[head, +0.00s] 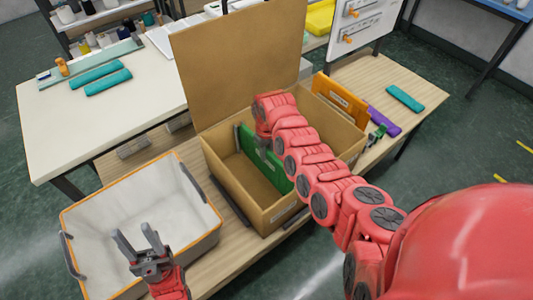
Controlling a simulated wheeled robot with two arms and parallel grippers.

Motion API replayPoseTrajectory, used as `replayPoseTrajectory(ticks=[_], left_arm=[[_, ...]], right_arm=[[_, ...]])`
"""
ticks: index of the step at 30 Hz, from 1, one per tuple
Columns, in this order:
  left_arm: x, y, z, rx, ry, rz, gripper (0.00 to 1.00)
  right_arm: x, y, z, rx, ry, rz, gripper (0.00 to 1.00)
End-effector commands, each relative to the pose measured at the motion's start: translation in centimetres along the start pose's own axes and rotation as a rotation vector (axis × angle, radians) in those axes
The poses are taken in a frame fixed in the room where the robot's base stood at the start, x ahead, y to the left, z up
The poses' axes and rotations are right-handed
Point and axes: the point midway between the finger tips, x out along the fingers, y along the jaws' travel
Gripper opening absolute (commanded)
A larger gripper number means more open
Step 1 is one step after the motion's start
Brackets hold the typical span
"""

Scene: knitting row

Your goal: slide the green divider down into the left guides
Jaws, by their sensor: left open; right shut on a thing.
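The green divider (247,146) is a flat upright panel inside the open cardboard box (222,172). It runs lengthwise through the box, and its upper edge is about level with the rim or a little below it. My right gripper (262,142) reaches down from above and is shut on the divider's upper edge. My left gripper (139,243) is open and empty over the white bin.
The box's brown lid (238,62) stands up behind it. The white bin (98,215) with an orange rim is at left. A white table (90,130) is at back left.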

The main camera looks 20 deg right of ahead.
Motion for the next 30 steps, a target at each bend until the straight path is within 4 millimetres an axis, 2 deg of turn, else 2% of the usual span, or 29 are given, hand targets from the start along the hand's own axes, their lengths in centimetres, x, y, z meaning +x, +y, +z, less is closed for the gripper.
replayPoseTrajectory(ticks=[5, 6, 11, 23, 30], left_arm=[[0.0, 0.0, 0.0, 0.0, 0.0, 0.0, 0.5], [0.0, 0.0, 0.0, 0.0, 0.0, 0.0, 0.5], [0.0, 0.0, 0.0, 0.0, 0.0, 0.0, 0.5], [-0.1, 0.0, 0.0, 0.0, 0.0, 0.0, 0.5], [-0.9, 0.0, 0.1, 0.0, 0.0, 0.0, 0.5]], right_arm=[[0.0, 0.0, 0.0, 0.0, 0.0, 0.0, 0.0], [0.0, 0.0, 0.0, 0.0, 0.0, 0.0, 0.3], [0.0, 0.0, 0.0, 0.0, 0.0, 0.0, 0.59], [-0.3, 0.1, -0.1, 0.0, 0.002, 0.001, 0.59], [-3.2, 0.0, -0.1, 0.001, 0.004, 0.0, 0.59]])
